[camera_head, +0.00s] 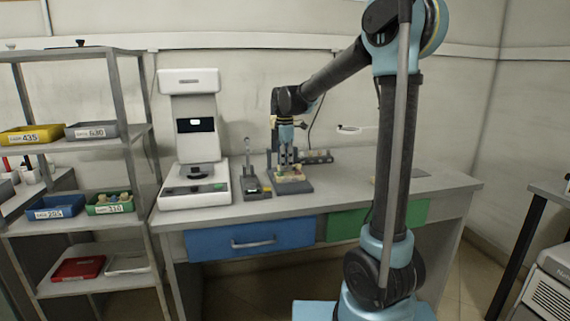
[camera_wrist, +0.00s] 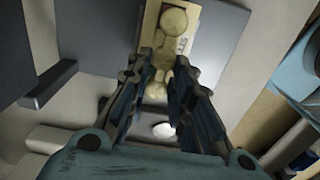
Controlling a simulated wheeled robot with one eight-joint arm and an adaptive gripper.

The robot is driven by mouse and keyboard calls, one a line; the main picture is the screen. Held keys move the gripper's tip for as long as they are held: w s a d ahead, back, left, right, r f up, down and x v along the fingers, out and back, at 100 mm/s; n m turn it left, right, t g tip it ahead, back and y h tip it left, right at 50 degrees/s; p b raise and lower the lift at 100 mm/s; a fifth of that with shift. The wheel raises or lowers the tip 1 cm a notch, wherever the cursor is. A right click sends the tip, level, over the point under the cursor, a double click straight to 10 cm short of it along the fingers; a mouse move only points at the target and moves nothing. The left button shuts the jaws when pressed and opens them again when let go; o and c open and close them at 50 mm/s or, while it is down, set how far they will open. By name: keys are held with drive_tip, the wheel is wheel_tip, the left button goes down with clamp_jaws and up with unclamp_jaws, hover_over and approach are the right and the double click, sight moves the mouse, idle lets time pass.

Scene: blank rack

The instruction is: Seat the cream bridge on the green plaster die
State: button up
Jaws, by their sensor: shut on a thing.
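My gripper (camera_head: 286,162) points down over a dark grey stand on the bench. In the wrist view its two fingers (camera_wrist: 163,68) close in on a small cream piece, which I take to be the cream bridge (camera_wrist: 161,76). The fingers partly hide it. Just beyond the fingertips is a pale yellowish block with rounded tooth-like shapes and a marked side (camera_wrist: 183,44). In the head view a small mixed-colour piece (camera_head: 291,176) sits low under the gripper. I cannot clearly tell the green plaster die there, nor whether the bridge touches it.
The grey stand (camera_head: 297,188) lies under the gripper. A small dark device (camera_head: 251,186) stands left of it, and a white machine (camera_head: 193,185) farther left. A dark rack (camera_head: 317,157) is behind. Shelves with labelled bins, including a green bin (camera_head: 110,204), are at left. The right bench is mostly clear.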

drive_tip(key=shift+f, duration=0.75)
drive_tip(key=o, duration=1)
drive_tip(key=shift+r, duration=0.1)
wheel_tip(320, 180, up, 12)
drive_tip(key=shift+f, duration=0.15)
drive_tip(key=shift+d, duration=0.1)
drive_tip(key=s+d+f+m+t, duration=0.1)
drive_tip(key=s+d+f+m, duration=0.35)
drive_tip(key=s+d, duration=0.35)
drive_tip(key=s+d+f+m, duration=0.3)
drive_tip(key=s+d+m, duration=0.3)
drive_tip(key=s+d, duration=0.2)
drive_tip(key=s+d+f+m, duration=0.2)
drive_tip(key=s+f+m, duration=0.1)
drive_tip(key=s+f, duration=0.2)
drive_tip(key=s+d+f+m, duration=0.3)
drive_tip(key=s+f+m, duration=0.1)
drive_tip(key=s+f, duration=0.1)
drive_tip(key=s+d+f+m+t, duration=0.1)
drive_tip(key=s+d+f+m, duration=0.2)
drive_tip(key=s+f, duration=0.2)
drive_tip(key=shift+f+m, duration=0.25)
drive_tip(key=shift+f, duration=0.2)
